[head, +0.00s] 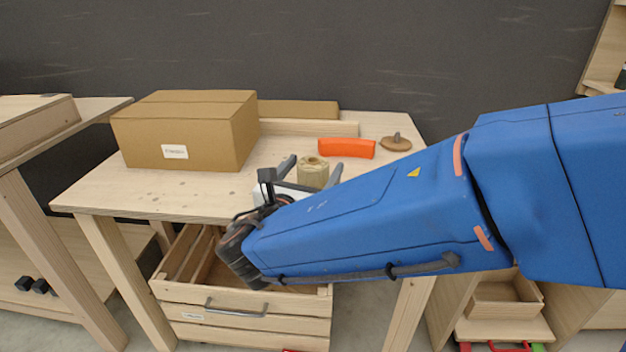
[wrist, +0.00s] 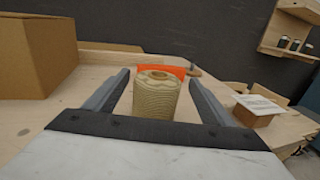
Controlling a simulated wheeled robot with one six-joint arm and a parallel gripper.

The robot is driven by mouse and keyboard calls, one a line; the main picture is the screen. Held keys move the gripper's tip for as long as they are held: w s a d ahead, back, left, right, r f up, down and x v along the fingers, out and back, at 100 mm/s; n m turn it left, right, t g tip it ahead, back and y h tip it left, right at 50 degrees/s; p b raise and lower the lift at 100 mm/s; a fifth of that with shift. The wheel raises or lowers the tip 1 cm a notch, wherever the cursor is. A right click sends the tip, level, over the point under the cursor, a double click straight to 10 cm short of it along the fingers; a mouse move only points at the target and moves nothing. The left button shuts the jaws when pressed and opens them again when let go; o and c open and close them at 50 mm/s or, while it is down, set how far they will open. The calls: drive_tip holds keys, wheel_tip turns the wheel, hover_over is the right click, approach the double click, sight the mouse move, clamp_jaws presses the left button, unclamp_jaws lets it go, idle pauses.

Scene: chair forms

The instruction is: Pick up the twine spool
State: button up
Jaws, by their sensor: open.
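The twine spool (head: 313,172) is a beige wound cylinder with a hole in its top, standing upright on the wooden table (head: 90,190). My gripper (head: 312,174) is open, with its two grey fingers on either side of the spool in the head view. In the wrist view the spool (wrist: 156,95) stands between the open fingers of my gripper (wrist: 160,88), with a visible gap on each side. Whether the fingertips reach past the spool is hard to tell.
A large cardboard box (head: 185,130) stands at the table's left. Behind the spool lie an orange-red block (head: 346,148) and a round wooden piece with a knob (head: 395,143). A wooden strip (head: 310,128) lies at the back.

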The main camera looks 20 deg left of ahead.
sight(319, 157)
drive_tip(key=shift+w+a, duration=0.1)
drive_tip(key=shift+w, duration=2.55)
drive_tip(key=c, duration=1.2)
